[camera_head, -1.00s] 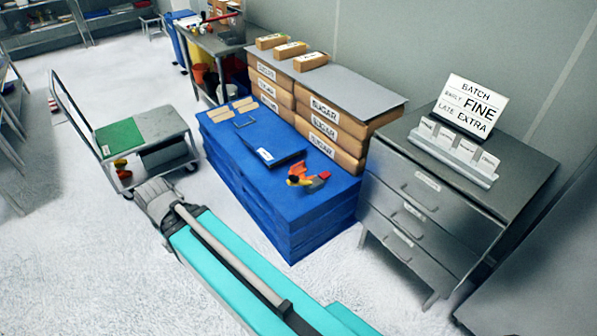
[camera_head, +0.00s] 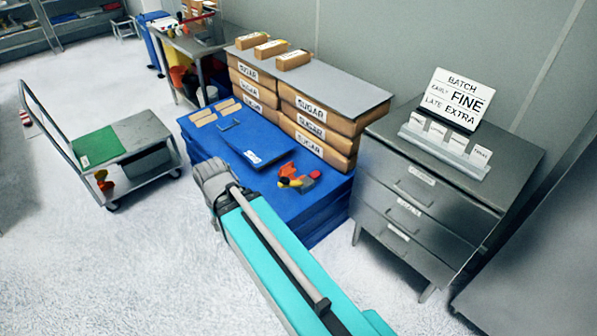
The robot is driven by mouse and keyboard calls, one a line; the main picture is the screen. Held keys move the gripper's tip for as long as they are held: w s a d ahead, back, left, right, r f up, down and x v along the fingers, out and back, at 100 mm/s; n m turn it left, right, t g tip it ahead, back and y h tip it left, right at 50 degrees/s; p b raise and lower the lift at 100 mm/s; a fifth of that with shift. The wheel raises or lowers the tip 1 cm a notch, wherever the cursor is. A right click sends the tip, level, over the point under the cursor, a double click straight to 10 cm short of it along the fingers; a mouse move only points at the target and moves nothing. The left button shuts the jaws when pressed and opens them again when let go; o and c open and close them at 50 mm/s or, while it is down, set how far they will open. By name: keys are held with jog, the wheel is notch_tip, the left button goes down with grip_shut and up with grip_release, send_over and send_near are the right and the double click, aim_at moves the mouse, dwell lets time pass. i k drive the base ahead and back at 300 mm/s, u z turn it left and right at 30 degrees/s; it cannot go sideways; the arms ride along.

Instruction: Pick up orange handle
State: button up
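A small orange piece (camera_head: 288,171), which looks like the orange handle, lies on the blue stack (camera_head: 320,197) near its right end. Yellow and dark parts touch or overlap it, and a small red piece (camera_head: 314,174) is just to its right. At this size I cannot tell where one part ends and another begins. My teal arm reaches up from the lower right to a grey joint in front of the blue stack. My gripper is not visible.
A dark blue flat item (camera_head: 258,147) and tan blocks (camera_head: 229,106) lie on the blue stack. Sugar boxes (camera_head: 318,131) stand behind it, and a grey drawer cabinet (camera_head: 420,190) stands to its right. A trolley (camera_head: 145,131) is at left; floor between is clear.

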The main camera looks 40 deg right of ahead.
aim_at(286, 172)
jog(key=z, duration=0.55)
jog(key=i, duration=1)
jog(key=u, duration=0.05)
